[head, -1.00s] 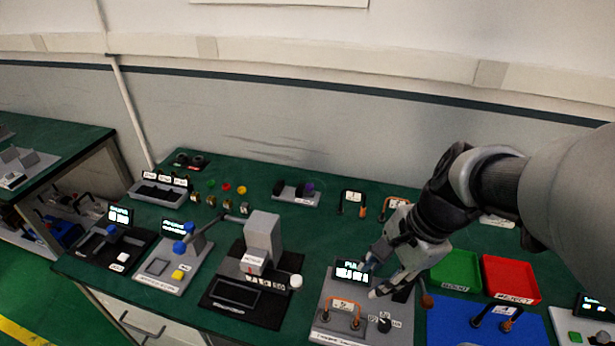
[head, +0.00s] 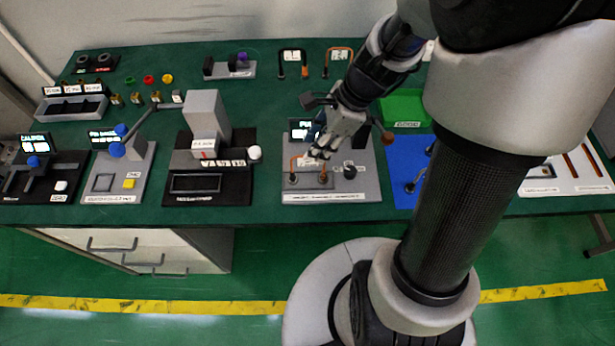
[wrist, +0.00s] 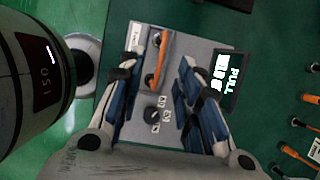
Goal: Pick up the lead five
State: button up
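An orange lead with dark ends (head: 308,163) sits on the grey pull tester (head: 330,187), near its front left, with a white label I cannot read. I cannot tell which lead is number five. My gripper (head: 318,153) is just above the tester, close to this lead. In the wrist view my gripper (wrist: 166,48) has its fingers spread, with the orange lead (wrist: 155,65) showing between them. I see no grip on it. Other leads stand at the back, a black one (head: 292,62) and an orange one (head: 338,60), and more lie on the blue mat (head: 400,160).
A black press device (head: 210,185) stands left of the tester. A green tray (head: 402,111) is behind the blue mat. A white board with leads (head: 570,172) is at right, partly behind my arm.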

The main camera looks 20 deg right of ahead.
jog(key=b+x, duration=0.3)
jog(key=x, duration=0.2)
jog(key=shift+a+f, duration=0.1)
jog(key=shift+f, duration=0.25)
jog(key=shift+r, duration=0.1)
grip_shut()
